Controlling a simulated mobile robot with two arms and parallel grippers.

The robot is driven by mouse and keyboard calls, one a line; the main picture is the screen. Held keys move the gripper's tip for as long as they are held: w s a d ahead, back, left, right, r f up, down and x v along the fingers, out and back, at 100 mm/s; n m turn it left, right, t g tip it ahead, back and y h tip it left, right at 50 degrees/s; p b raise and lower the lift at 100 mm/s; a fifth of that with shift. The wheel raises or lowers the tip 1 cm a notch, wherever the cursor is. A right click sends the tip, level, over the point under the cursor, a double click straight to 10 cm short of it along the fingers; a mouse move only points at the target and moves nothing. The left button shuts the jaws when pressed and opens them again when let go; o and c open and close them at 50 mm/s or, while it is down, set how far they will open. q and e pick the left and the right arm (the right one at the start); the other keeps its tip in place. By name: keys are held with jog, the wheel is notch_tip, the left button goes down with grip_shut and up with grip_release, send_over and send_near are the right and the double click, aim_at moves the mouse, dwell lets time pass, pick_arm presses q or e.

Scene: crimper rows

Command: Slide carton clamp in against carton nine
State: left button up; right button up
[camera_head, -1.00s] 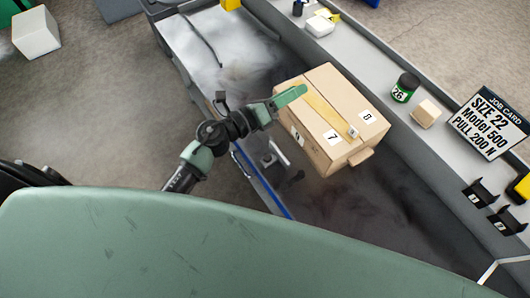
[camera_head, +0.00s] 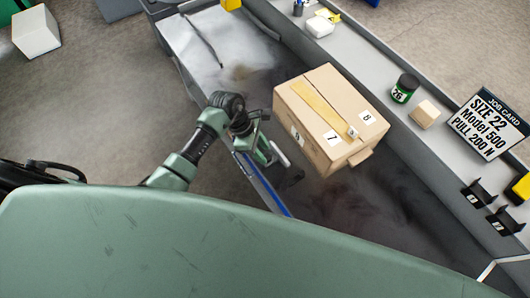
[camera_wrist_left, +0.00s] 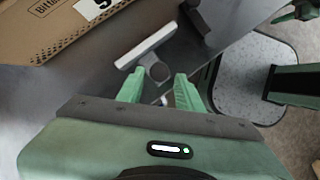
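The carton (camera_head: 335,105) is a brown box with tape and labels 7, 8 and a third at its left side. In the left wrist view its side (camera_wrist_left: 45,35) shows at the upper left with a partly cut-off number label. The clamp (camera_head: 279,153) is a pale bar on a stem, standing apart from the carton's left side. In the wrist view the clamp bar (camera_wrist_left: 146,46) lies just beyond my fingertips. My left gripper (camera_head: 262,152) is beside the clamp; the wrist view shows its fingers (camera_wrist_left: 158,84) open, with the round stem end between or just ahead of them.
A blue-edged rail (camera_head: 268,190) runs along the bench's near side.

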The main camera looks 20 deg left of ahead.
aim_at(273, 159)
pick_arm(q)
jog(key=shift+x, duration=1.25)
grip_shut()
jog(key=shift+w, duration=0.1)
dwell(0.4)
